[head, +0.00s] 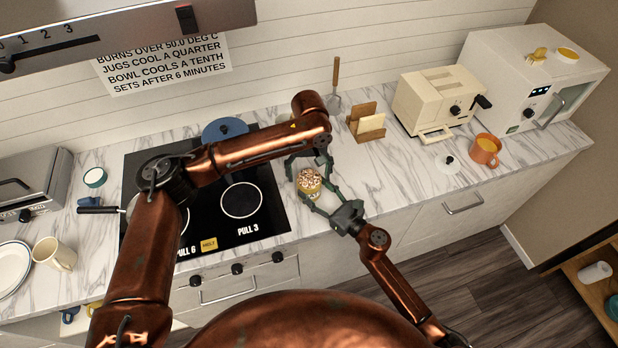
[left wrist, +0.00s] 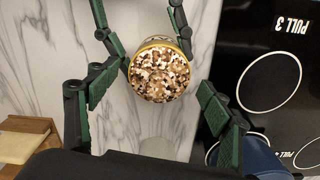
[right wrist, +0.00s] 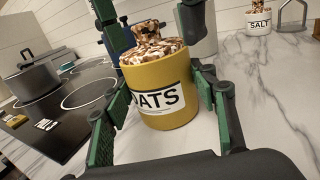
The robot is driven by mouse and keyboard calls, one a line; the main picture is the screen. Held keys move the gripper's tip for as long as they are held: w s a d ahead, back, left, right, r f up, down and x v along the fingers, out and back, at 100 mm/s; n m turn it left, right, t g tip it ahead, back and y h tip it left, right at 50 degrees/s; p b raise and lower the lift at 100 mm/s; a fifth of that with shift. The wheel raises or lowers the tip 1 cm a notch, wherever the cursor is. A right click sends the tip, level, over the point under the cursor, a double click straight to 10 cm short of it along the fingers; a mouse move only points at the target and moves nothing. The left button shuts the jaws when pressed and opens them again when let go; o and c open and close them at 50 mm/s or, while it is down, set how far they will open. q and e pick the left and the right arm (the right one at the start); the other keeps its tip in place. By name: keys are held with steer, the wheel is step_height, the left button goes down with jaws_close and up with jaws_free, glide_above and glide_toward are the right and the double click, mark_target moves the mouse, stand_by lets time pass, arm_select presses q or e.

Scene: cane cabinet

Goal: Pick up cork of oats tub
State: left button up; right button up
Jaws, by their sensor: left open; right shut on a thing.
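The oats tub (right wrist: 165,107) is a yellow round tub with a white label, upright on the marble counter. Its cork (right wrist: 153,45) is brown-and-white speckled with a raised knob and sits in the tub's mouth. The cork also shows from above in the left wrist view (left wrist: 158,72) and in the head view (head: 309,180). My right gripper (head: 318,196) is shut on the tub, a finger on each side. My left gripper (head: 308,160) is open above the tub, its fingers spread either side of the cork with nothing between them.
The black hob (head: 215,225) lies left of the tub, with a blue-lidded pot (head: 222,130) at its back. Behind are a wooden holder (head: 366,125) and cream toaster (head: 437,97). An orange mug (head: 485,150) stands right.

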mark_target(309, 173)
arm_select(q)
steer(key=c, duration=1)
step_height(309, 173, up, 10)
steer(key=shift+r, duration=0.1)
stand_by(0.4)
